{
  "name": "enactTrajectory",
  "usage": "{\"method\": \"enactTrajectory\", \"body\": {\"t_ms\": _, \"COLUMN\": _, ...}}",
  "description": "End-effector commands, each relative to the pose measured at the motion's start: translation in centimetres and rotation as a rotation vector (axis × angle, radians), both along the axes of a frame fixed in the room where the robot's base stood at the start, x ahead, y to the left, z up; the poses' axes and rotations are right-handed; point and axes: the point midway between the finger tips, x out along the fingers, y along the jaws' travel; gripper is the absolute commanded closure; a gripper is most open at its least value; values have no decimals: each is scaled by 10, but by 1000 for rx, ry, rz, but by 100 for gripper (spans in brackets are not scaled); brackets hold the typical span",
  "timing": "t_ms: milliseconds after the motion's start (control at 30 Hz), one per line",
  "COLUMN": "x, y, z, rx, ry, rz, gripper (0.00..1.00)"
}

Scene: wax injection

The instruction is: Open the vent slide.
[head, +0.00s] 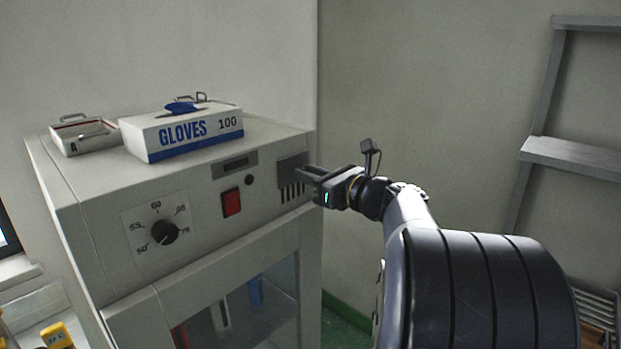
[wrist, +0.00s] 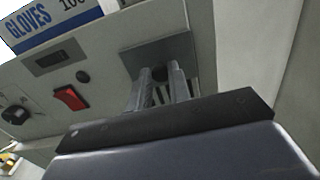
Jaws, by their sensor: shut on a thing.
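The vent slide (head: 291,170) is a dark grey plate at the right end of the cabinet's front panel. Dark vent slots (head: 292,192) show just below it in the head view. My gripper (head: 304,174) reaches in from the right and is at the plate. In the wrist view the slide's plate (wrist: 150,56) fills the upper middle, and my gripper (wrist: 163,80) is shut on a small dark knob (wrist: 160,73) on it. The fingers hide most of the knob and the lower part of the plate.
The grey cabinet (head: 105,215) has a dial (head: 164,232), a red switch (head: 231,202) and a small display (head: 235,165) left of the slide. A glove box (head: 190,135) and a white case (head: 85,136) stand on top. A wall is close on the right.

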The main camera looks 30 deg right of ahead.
Motion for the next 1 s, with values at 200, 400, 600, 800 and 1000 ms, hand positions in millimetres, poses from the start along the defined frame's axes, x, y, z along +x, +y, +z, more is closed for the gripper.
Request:
{"method": "enactTrajectory", "body": {"t_ms": 200, "x": 0, "y": 0, "z": 16, "rx": -2, "ry": -2, "rz": 0, "gripper": 100}}
{"method": "enactTrajectory", "body": {"t_ms": 400, "x": 0, "y": 0, "z": 17, "rx": -1, "ry": -6, "rz": 0, "gripper": 100}}
{"method": "enactTrajectory", "body": {"t_ms": 600, "x": 0, "y": 0, "z": 17, "rx": -1, "ry": -5, "rz": 0, "gripper": 67}}
{"method": "enactTrajectory", "body": {"t_ms": 800, "x": 0, "y": 0, "z": 15, "rx": 0, "ry": -2, "rz": 0, "gripper": 60}}
{"method": "enactTrajectory", "body": {"t_ms": 1000, "x": -3, "y": -2, "z": 14, "rx": -1, "ry": -1, "rz": -2, "gripper": 60}}
